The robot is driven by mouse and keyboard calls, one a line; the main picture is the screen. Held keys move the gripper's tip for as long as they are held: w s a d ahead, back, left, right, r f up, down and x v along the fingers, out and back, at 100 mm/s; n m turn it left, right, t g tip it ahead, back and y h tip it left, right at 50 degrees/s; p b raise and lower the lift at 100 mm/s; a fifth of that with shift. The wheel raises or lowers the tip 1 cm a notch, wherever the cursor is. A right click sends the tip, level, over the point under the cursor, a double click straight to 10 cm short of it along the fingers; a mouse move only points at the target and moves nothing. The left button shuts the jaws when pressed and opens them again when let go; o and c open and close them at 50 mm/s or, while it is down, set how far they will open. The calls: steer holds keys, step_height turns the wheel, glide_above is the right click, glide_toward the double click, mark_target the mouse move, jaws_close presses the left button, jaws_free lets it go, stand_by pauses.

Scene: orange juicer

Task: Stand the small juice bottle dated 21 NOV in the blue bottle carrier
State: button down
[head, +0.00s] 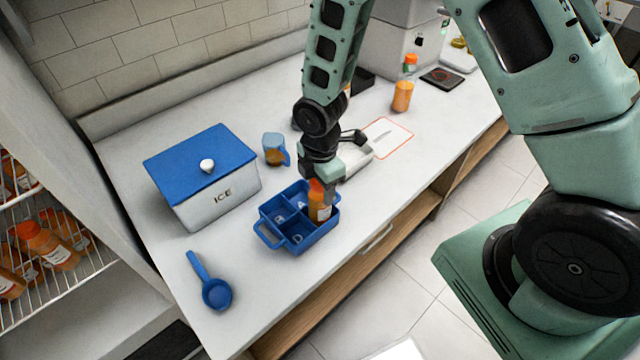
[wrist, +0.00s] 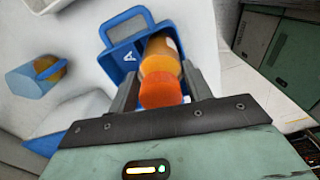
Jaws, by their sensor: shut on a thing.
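My gripper (head: 320,178) is over the blue bottle carrier (head: 270,240) on the counter. It is shut on a small juice bottle (head: 319,208) with an orange cap and a pale label. The bottle is near upright, in or just above a right-hand compartment of the carrier; whether it rests on the floor cannot be told. In the wrist view the bottle (wrist: 160,68) sits between the two fingers, cap toward me, with the carrier (wrist: 122,62) around and behind it. The other compartments that show look empty, with letters on their floors. The bottle's date is not readable.
A white ICE box (head: 225,205) with a blue lid stands left of the carrier. A blue jug (head: 274,148) is behind, and a blue scoop (head: 214,290) lies at front left. Another orange bottle (head: 402,97) stands further back. Several bottles fill a shelf (head: 50,245) at left.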

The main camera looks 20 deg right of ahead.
steer(key=shift+f, duration=0.15)
steer(key=c, duration=0.6)
jaws_free()
steer(key=shift+c, duration=0.2)
step_height(320, 180, up, 11)
steer(key=shift+r+b, duration=0.1)
steer(key=shift+b, duration=0.65)
steer(key=shift+s+a+r, duration=0.15)
steer(key=shift+r, duration=0.45)
steer(key=s+a+r+m, duration=0.3)
steer(key=s+m, duration=0.3)
steer(key=s, duration=0.4)
steer(key=s+a+r+m, duration=0.3)
steer(key=s+r+m, duration=0.2)
steer(key=s, duration=0.4)
steer(key=shift+s+r+m+y, duration=0.3)
steer(key=shift+s+m, duration=0.1)
steer(key=shift+m, duration=0.1)
